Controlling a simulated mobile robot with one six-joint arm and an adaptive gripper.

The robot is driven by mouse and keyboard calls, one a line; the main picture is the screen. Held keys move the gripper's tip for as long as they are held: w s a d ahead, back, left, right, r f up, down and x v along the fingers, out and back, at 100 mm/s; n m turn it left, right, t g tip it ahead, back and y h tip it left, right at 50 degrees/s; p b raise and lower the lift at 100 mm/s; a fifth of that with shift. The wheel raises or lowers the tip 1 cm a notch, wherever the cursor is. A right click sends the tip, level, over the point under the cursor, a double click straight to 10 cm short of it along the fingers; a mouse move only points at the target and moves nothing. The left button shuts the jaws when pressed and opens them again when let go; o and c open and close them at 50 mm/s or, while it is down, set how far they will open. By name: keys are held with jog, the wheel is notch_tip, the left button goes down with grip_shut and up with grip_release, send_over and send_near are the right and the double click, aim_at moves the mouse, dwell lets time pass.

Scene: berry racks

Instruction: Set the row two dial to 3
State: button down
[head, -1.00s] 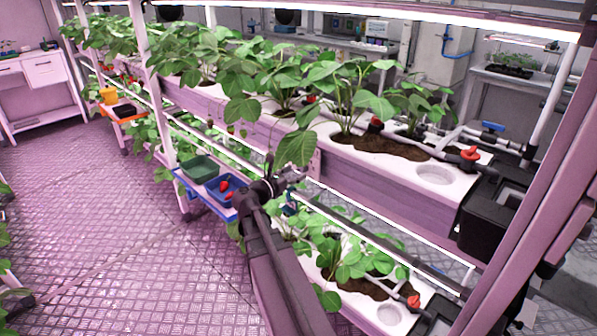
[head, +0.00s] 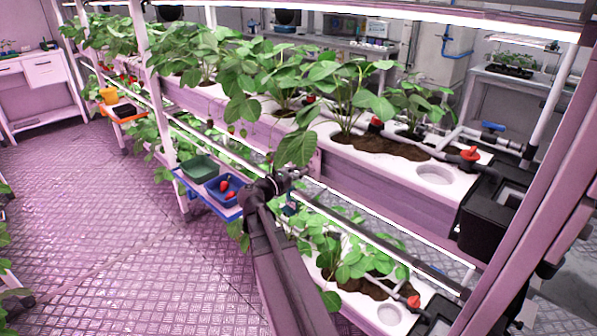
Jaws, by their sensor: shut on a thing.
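My gripper (head: 296,175) reaches to the front of the rack, just below and in front of the upper planter row (head: 400,205). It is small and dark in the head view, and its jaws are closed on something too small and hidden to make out. I cannot pick out a row two dial or read any numbers; my wrist and the leaves cover that part of the rack front.
A blue tray (head: 211,189) with red berries and a green tray (head: 200,170) sit on a shelf left of my wrist. Strawberry leaves (head: 297,148) hang close above my gripper. A pipe rail (head: 400,250) runs to its right. The floor at left (head: 110,230) is clear.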

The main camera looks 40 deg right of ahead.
jog(key=shift+m, duration=0.5)
jog(key=m, duration=1)
jog(key=shift+m, duration=0.4)
jog(key=m, duration=1.2)
jog(key=shift+c, duration=1.8)
grip_release()
